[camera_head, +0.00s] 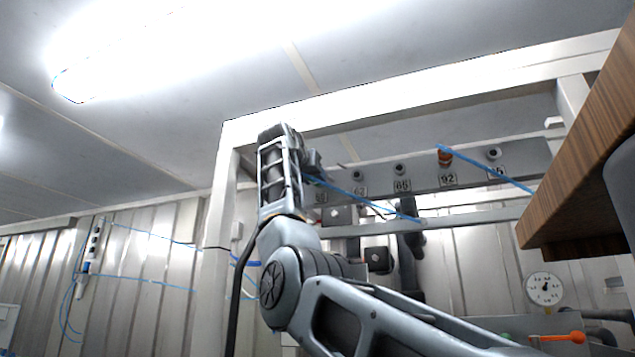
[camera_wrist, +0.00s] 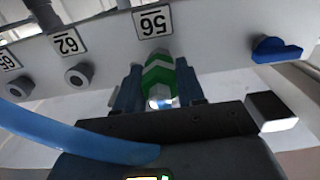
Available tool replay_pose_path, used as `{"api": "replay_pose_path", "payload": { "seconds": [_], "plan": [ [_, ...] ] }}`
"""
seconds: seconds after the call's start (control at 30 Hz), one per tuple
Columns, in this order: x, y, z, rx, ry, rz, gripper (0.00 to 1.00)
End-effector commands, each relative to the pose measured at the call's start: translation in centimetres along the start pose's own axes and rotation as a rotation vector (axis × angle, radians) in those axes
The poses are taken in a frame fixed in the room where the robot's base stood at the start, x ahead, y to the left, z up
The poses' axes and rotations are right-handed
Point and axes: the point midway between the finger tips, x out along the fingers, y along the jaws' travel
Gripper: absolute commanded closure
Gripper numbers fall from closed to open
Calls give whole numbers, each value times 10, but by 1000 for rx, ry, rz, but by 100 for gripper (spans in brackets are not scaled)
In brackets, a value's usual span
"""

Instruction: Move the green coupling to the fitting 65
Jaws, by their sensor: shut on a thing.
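In the wrist view, the green coupling (camera_wrist: 158,78) with a pale band sits between the two fingers of my gripper (camera_wrist: 158,90), which is shut on it. It is directly by the label 56, at the end of the fitting row, and hides the fitting there. I cannot tell whether it is seated on that fitting or just off it. In the head view my gripper (camera_head: 313,172) is at the left end of the fitting panel, and the coupling is hidden. Fitting 65 (camera_head: 401,169) is a bare dark stub above its label, two places to the right; it also shows in the wrist view (camera_wrist: 18,88).
Fitting 62 (camera_head: 358,175) stands bare between. An orange-brown coupling (camera_head: 445,157) is on the fitting labelled 92. A blue hose (camera_head: 365,194) crosses below the panel and in front of my wrist camera. A wooden shelf (camera_head: 580,165) juts in at right. A white frame surrounds the panel.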

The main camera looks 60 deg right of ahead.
Motion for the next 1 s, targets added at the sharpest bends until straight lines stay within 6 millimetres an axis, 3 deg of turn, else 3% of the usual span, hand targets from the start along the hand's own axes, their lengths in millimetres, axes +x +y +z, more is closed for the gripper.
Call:
{"api": "replay_pose_path", "payload": {
  "seconds": [0.27, 1.0],
  "plan": [
    [0, 0, 0, 0, 0, 0, 99],
    [-19, 0, 0, 1, 1, -1, 100]
  ]
}}
